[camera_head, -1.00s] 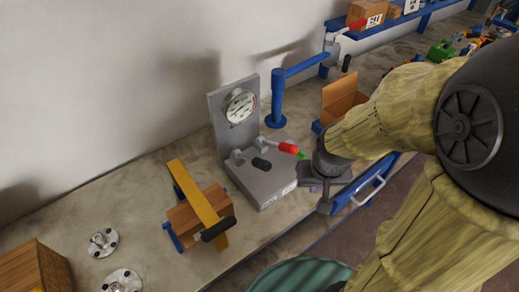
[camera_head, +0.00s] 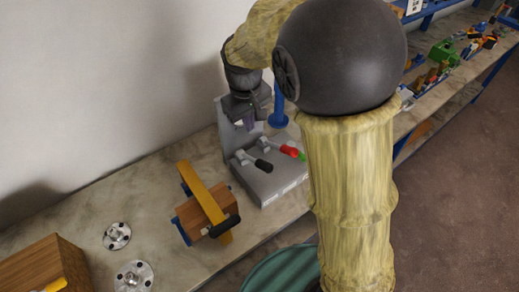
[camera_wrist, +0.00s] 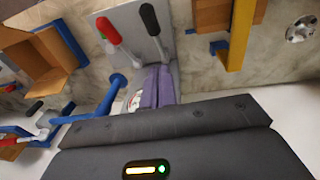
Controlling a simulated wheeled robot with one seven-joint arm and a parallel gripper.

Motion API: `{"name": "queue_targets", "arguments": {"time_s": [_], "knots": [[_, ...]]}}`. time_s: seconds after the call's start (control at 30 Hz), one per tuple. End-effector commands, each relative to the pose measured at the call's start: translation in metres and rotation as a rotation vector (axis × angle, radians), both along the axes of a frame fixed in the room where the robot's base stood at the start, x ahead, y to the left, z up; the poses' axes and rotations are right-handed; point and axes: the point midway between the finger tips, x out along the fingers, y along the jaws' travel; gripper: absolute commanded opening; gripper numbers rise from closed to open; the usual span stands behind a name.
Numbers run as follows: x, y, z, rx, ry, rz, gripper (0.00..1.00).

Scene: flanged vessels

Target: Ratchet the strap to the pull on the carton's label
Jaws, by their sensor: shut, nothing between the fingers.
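My gripper (camera_head: 249,124) is shut and empty, pointing down in front of the console's upright panel. It hides the dial in the head view; a bit of the dial shows beside the purple fingers (camera_wrist: 155,88) in the wrist view.
A blue post (camera_head: 278,108) stands behind the console. An open cardboard box (camera_wrist: 40,55) shows in the wrist view. Two round metal flanges (camera_head: 117,235) and a wooden box (camera_head: 40,268) sit on the left. Coloured parts lie at far right.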

Motion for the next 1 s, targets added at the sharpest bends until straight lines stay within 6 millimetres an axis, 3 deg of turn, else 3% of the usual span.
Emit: {"name": "queue_targets", "arguments": {"time_s": [0.27, 0.47, 1.0], "knots": [[0.0, -0.001, -0.001, 0.0, 0.0, -0.003, 0.0], [0.001, -0.002, -0.014, -0.001, 0.004, -0.003, 0.0], [0.008, -0.006, -0.1, -0.002, 0.005, -0.005, 0.0]]}}
